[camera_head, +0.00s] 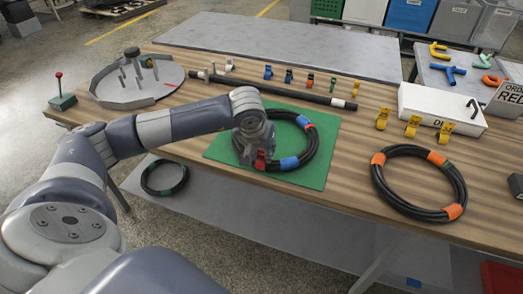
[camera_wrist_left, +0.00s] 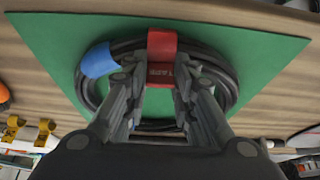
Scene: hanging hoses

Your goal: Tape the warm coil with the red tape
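A black hose coil (camera_head: 318,150) lies on a green mat (camera_head: 222,146) at mid table. It has blue bands (camera_head: 289,163); one shows in the left wrist view (camera_wrist_left: 100,61). My left gripper (camera_head: 257,155) points down at the coil's near side. In the left wrist view, its fingers (camera_wrist_left: 162,82) stand on either side of a red tape piece (camera_wrist_left: 162,44) and look closed on it. The red tape lies across the hose; whether it wraps fully around is hidden. Lettering on it is too small to read. My right gripper is not seen.
Another coil with orange bands (camera_head: 415,182) lies at right. Small coloured pieces (camera_head: 288,77) stand behind a black bar (camera_head: 275,90). Yellow clips (camera_head: 412,126) and a white box (camera_head: 442,108) are at right. A round grey tray (camera_head: 135,85) is at left.

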